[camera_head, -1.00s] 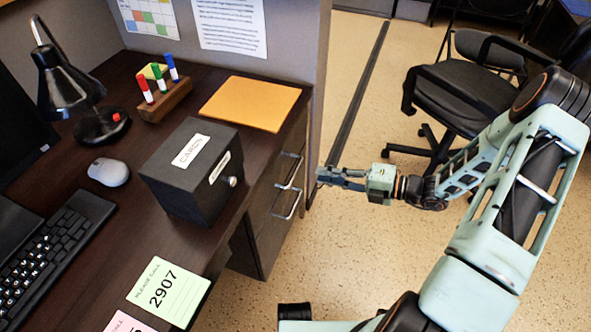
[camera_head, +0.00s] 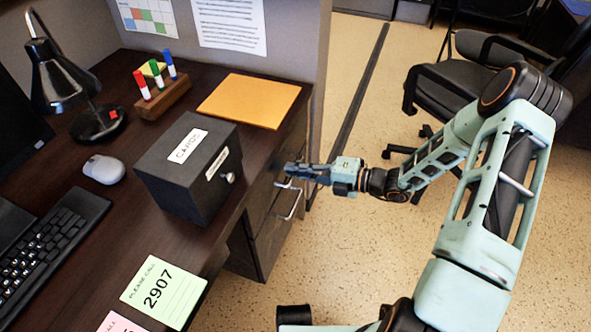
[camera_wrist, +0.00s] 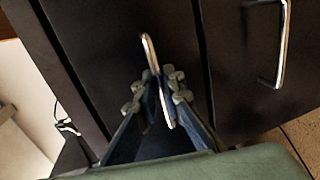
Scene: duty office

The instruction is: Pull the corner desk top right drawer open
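The corner desk's top right drawer (camera_wrist: 100,45) has a dark front and looks shut. Its metal bar handle (camera_wrist: 148,48) runs between my two fingers in the wrist view. My gripper (camera_wrist: 160,82) has its fingertips close together, one on each side of the bar, and appears closed on it. In the head view, my gripper (camera_head: 291,174) reaches from the right to the upper handle on the desk's side and hides most of it. The exact contact of the fingers is partly hidden.
A lower drawer's handle (camera_head: 292,205) sits just below my gripper, also in the wrist view (camera_wrist: 284,45). A black card box (camera_head: 190,170) and an orange envelope (camera_head: 248,101) lie on the desktop (camera_head: 228,225). A black office chair (camera_head: 450,90) stands behind my arm.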

